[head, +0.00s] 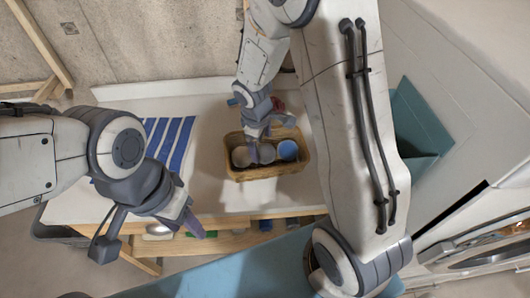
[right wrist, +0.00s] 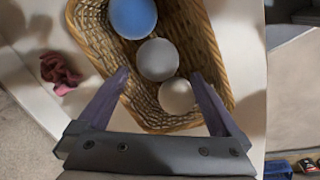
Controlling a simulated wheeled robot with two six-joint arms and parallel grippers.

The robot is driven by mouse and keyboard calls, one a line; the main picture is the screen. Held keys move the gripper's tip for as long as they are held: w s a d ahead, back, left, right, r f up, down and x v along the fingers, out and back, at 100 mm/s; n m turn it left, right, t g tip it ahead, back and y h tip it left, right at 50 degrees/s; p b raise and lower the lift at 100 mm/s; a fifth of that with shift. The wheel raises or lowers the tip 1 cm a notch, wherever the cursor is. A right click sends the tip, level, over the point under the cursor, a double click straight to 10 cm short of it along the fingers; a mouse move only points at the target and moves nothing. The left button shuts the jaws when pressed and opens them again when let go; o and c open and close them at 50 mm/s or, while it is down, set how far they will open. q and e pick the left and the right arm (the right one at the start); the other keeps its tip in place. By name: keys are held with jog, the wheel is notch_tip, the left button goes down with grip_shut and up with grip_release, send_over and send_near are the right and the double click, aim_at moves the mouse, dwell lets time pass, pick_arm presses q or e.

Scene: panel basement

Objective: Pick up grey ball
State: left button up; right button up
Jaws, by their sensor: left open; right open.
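The grey ball (head: 267,155) sits between a blue ball (head: 288,149) and an off-white ball (head: 240,156) in a wicker basket (head: 265,174) on the table. In the right wrist view the grey ball (right wrist: 157,59) lies just beyond the space between my fingertips, with the off-white ball (right wrist: 177,96) nearer and the blue ball (right wrist: 133,15) farther. My right gripper (right wrist: 161,73) is open and empty over the basket; it also shows in the head view (head: 262,137). My left gripper (head: 188,218) is open and empty near the table's front edge, left of the basket.
A blue-striped cloth (head: 168,140) lies on the white table left of the basket. A crumpled dark red item (right wrist: 60,72) lies beside the basket. A shelf (head: 215,240) with several items is below the tabletop. A teal bin (head: 415,130) stands at right.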

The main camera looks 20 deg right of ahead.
aim_at(264, 148)
jog(key=f, duration=0.3)
jog(key=d+f, duration=0.1)
jog(key=f, duration=0.1)
jog(key=shift+w+d+f, duration=0.1)
jog(key=shift+w, duration=0.3)
jog(key=c, duration=1.2)
